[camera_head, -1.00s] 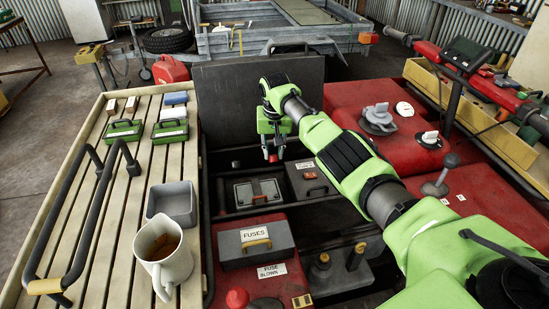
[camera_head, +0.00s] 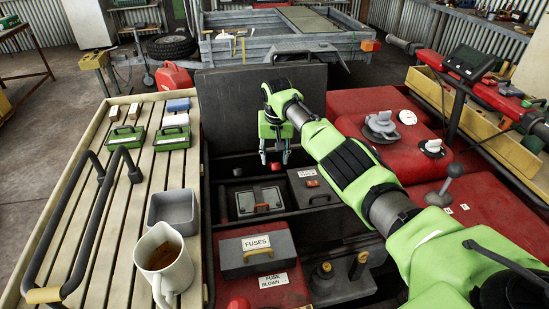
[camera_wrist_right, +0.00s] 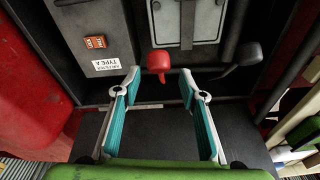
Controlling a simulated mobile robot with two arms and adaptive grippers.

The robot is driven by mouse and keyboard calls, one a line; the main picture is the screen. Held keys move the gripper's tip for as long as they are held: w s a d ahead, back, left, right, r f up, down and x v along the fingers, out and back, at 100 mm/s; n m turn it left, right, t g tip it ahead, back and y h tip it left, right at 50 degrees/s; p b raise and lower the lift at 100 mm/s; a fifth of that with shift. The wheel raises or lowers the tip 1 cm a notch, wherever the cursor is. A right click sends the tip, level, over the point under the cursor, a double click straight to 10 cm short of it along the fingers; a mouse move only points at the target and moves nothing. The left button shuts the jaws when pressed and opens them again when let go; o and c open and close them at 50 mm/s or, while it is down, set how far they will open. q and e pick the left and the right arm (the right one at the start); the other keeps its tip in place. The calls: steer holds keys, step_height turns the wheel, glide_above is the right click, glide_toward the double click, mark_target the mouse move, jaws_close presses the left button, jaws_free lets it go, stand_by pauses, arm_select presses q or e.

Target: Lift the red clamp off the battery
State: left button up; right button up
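The red clamp (camera_head: 276,166) shows at the back of the open engine bay, and in the right wrist view (camera_wrist_right: 158,62) its red handle points down between my fingertips. A black clamp (camera_head: 237,171) is left of it in the head view. The battery under the clamps is dark and hard to tell from the bay around it. My right gripper (camera_head: 274,160) is open, fingers down, just above and around the red clamp. In the wrist view (camera_wrist_right: 158,78) its teal-padded fingers stand apart on either side, with no clear contact. My left gripper is not in view.
A raised dark panel (camera_head: 235,110) stands close behind my right gripper. A grey filter box (camera_head: 310,188) and a latched cover (camera_head: 258,203) lie in front. The fuse box (camera_head: 252,263) is nearer. A slatted bench (camera_head: 112,205) with a jug (camera_head: 163,265) is at left.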

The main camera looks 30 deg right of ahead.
step_height(320, 180, up, 11)
steer(key=s, duration=0.1)
steer(key=shift+s+a+f, duration=0.15)
steer(key=shift+a, duration=0.1)
stand_by(0.3)
